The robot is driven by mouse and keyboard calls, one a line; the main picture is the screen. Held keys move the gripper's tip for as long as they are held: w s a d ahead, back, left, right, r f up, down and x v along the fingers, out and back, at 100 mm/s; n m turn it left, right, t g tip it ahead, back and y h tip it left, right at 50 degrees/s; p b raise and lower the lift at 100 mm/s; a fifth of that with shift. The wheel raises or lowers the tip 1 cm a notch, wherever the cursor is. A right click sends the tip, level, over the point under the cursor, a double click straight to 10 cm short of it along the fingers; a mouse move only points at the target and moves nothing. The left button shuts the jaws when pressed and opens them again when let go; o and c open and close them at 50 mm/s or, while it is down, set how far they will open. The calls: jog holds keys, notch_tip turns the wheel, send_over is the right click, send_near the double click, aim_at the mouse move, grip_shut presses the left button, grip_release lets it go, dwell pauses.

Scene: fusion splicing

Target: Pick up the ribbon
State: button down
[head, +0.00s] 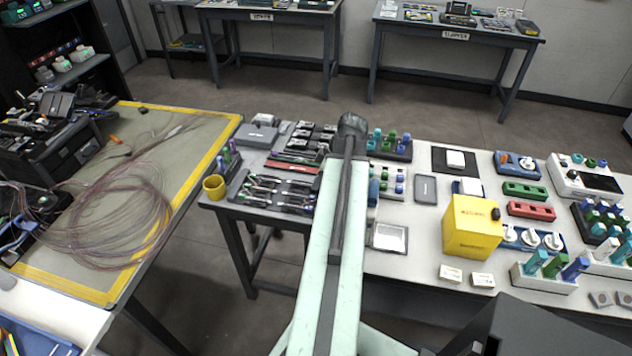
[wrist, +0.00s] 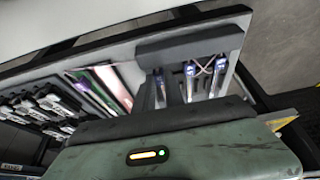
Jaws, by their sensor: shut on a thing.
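My gripper (wrist: 165,122) fills the lower part of the wrist view as a worn green body with a dark front edge and a small lit indicator. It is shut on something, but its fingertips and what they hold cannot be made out. In the head view my pale green arm reaches out over the middle table and hides its own far end. A loose coil of thin pinkish fibre (head: 118,212) lies on the yellow-edged mat at the left. I cannot tell whether this coil is the ribbon, and no other ribbon is clearly visible.
The middle table carries tool trays, a yellow cup (head: 214,188), a yellow box (head: 470,227) and racks of coloured bottles. Open floor (head: 225,290) lies between the left and middle tables.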

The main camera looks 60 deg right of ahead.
notch_tip(320, 180, up, 9)
jog(key=p, duration=0.8)
jog(key=shift+r+p, duration=0.2)
jog(key=shift+p, duration=0.1)
